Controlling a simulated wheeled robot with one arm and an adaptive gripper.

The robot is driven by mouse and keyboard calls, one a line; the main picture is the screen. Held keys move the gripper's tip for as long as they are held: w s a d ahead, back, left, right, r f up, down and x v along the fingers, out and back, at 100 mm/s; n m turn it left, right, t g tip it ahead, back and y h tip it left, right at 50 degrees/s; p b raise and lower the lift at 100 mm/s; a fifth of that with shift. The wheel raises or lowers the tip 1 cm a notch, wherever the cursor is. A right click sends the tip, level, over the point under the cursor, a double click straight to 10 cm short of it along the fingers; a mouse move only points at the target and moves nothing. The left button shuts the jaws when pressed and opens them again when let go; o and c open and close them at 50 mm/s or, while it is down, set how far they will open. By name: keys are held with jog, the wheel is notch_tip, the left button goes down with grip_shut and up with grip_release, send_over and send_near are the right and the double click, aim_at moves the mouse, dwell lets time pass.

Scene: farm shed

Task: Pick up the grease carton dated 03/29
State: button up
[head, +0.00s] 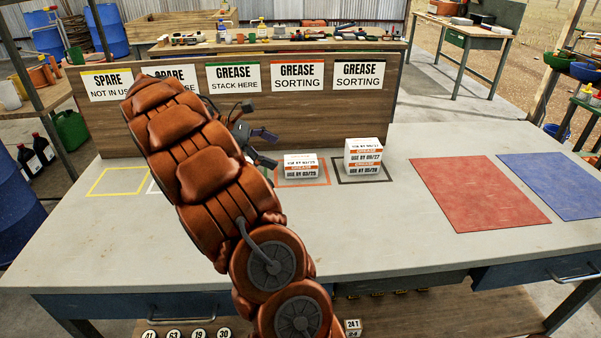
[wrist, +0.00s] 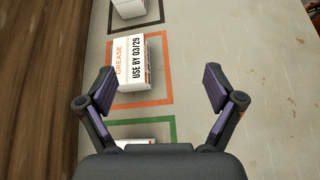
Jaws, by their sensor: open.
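The white grease carton reading USE BY 03/29 (wrist: 131,62) lies inside the orange outline in the wrist view. In the head view the same carton (head: 300,170) stands on the grey table, just right of my gripper (head: 266,148). In the wrist view my gripper (wrist: 160,88) is open and empty, its fingers spread wide. The carton is ahead of the fingers, slightly left of centre, and not between them. Another white carton (wrist: 135,142) in the green outline is mostly hidden by my gripper.
A wooden sign board (head: 335,115) stands along the table's back, behind the cartons. A yellow outline (head: 118,181) at left is empty. A red mat (head: 478,192) and a blue mat (head: 555,183) lie bare at right. The table front is clear.

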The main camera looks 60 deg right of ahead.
jog(key=n+g+b, duration=0.1)
jog(key=b, duration=0.1)
send_near(303, 160)
jog(key=shift+s+d+f+h, duration=0.15)
jog(key=shift+s+d+f, duration=0.15)
jog(key=shift+s, duration=0.25)
jog(key=shift+s+d+f+h, duration=0.15)
jog(key=shift+s+d+f, duration=0.2)
jog(key=shift+s, duration=0.2)
jog(key=shift+d+f+n+g, duration=0.3)
jog(key=shift+d+f, duration=0.15)
jog(key=shift+d, duration=0.15)
jog(key=shift+x, duration=3.8)
jog(key=shift+s+a, duration=0.15)
jog(key=shift+a, duration=0.05)
jog(key=shift+c, duration=0.2)
jog(key=c, duration=1.3)
jog(key=shift+o, duration=0.2)
